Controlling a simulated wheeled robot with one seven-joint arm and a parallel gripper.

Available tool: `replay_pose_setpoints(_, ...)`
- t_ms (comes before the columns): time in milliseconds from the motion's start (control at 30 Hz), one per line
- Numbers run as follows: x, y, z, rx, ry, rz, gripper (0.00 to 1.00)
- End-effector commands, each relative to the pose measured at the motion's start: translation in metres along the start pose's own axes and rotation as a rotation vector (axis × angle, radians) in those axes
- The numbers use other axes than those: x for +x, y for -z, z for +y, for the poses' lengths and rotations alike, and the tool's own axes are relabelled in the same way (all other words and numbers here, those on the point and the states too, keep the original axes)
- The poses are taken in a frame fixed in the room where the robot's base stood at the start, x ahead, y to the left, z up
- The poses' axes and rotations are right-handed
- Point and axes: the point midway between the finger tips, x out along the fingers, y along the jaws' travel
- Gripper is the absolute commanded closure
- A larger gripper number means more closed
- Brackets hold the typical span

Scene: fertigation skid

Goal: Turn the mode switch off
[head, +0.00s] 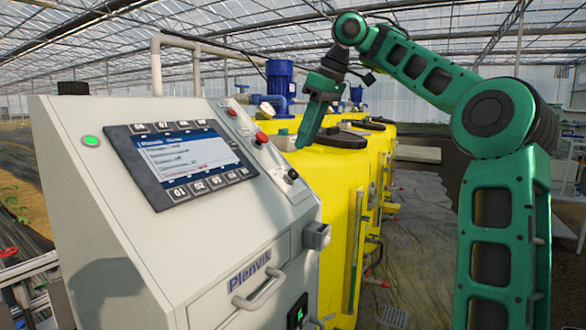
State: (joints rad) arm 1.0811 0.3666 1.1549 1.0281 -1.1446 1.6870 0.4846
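The grey control cabinet (130,235) stands at the left with a sloping panel. A small black knob (291,175) sits at the panel's lower right and looks like the mode switch. Its pointer position is too small to read. My gripper (302,146) hangs from my green arm above and beyond the panel's right edge, tips pointing down. It appears apart from the knob, with nothing visible in it. The fingers are seen edge-on, so their opening is hidden.
The panel also carries a screen (182,160), a lit green button (91,141) and a red button (261,138). A grey block (316,236) and a handle (259,289) protrude from the front. Yellow tanks (335,185) and a blue pump (280,78) stand behind.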

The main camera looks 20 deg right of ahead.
Motion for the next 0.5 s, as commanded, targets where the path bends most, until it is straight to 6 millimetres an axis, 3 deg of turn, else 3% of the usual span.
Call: replay_pose_setpoints(500, 0.038, 0.0, -0.003, -0.001, 0.002, -0.007, 0.74)
